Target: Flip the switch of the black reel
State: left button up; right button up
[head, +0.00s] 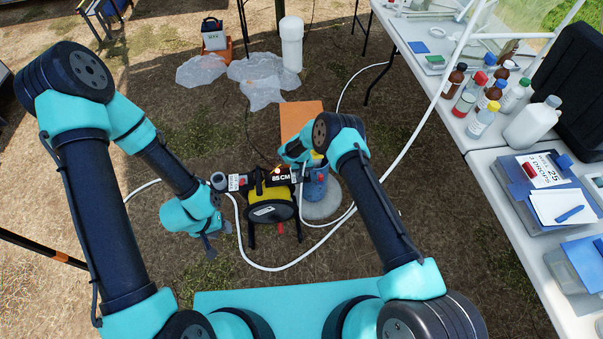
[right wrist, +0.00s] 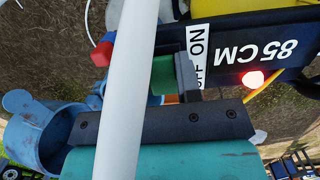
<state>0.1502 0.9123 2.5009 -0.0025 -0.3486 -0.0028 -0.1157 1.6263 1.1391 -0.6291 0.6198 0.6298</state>
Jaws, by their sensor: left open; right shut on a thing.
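The black reel with a yellow drum (head: 272,196) stands on the dirt between my arms, with a black bar marked 85 CM across its top. In the right wrist view the bar carries an OFF ON label (right wrist: 198,50) and a lit red lamp (right wrist: 252,79). My right gripper (head: 300,165) is at the bar's right end. In the right wrist view (right wrist: 187,78) it is shut beside the label, apparently on the switch, which is mostly hidden by the finger. My left gripper (head: 212,243) is open and empty, low to the left of the reel.
A white hose (head: 262,268) loops around the reel and crosses close to the right wrist camera. A blue container (head: 315,187) stands right beside the reel. An orange board (head: 298,118) lies behind. Bottles (head: 481,120) crowd the white table (head: 420,62) at right. Open dirt lies left.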

jog(key=shift+w+d+r, duration=0.1)
dwell(0.3)
jog(key=o, duration=0.9)
jog(key=r, duration=0.5)
jog(key=w+r, duration=0.1)
jog(key=r, duration=0.5)
jog(key=w+r, duration=0.1)
jog(key=r, duration=0.5)
jog(key=shift+r, duration=0.15)
